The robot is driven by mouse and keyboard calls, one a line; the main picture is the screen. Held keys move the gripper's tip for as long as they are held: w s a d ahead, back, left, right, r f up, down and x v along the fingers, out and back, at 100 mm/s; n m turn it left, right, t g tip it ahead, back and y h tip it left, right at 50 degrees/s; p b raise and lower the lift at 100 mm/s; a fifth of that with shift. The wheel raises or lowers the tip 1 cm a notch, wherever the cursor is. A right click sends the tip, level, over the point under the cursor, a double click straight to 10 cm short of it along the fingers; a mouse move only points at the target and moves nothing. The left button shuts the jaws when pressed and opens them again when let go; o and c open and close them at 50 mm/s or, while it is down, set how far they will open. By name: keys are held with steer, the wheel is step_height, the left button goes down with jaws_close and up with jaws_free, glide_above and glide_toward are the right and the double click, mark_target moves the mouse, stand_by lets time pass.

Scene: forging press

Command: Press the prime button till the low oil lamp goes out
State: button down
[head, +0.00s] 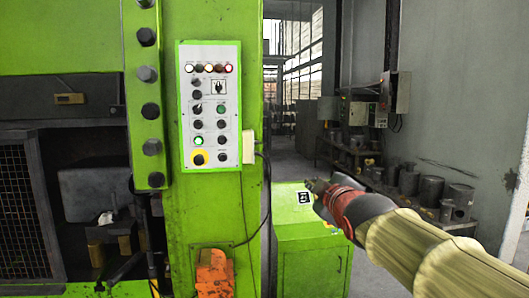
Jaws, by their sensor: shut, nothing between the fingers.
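A white control panel (232,130) is on the green press column, with a row of small lamps (209,68) along its top. Some lamps look reddish or amber and some pale; their labels are too small to read, so I cannot tell which is the low oil lamp. I cannot tell which control is the prime button. My gripper (312,184) is shut and empty, over the green cabinet (305,232) right of the column, apart from the panel.
The cabinet top bears a black-and-white marker (304,198); my gripper and wrist hide part of it. An orange pedal-like part (214,272) is low on the column. A bench (350,150) and metal cylinders (430,188) stand at the right wall. The aisle behind the cabinet looks clear.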

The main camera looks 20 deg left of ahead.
steer(key=s+d+f+m+g+h+b, duration=0.2)
steer(key=s+d+f+m+h, duration=0.15)
steer(key=s+d+f, duration=0.55)
steer(key=s+d+f+m+g+h+b, duration=0.25)
steer(key=s+d+f+m, duration=0.3)
steer(key=d+f, duration=0.7)
steer(key=s+d+f+m+g+b, duration=0.2)
steer(key=s+d+f+m, duration=0.1)
steer(key=s+f, duration=0.7)
steer(key=s+d+f+m+g+h+b, duration=0.1)
steer(key=s+d+f+m, duration=0.3)
steer(key=s+f, duration=0.7)
steer(key=shift+s+d+g+b, duration=0.2)
steer(key=shift+d+g+b, duration=0.5)
steer(key=shift+g+b, duration=0.2)
steer(key=shift+a, duration=0.1)
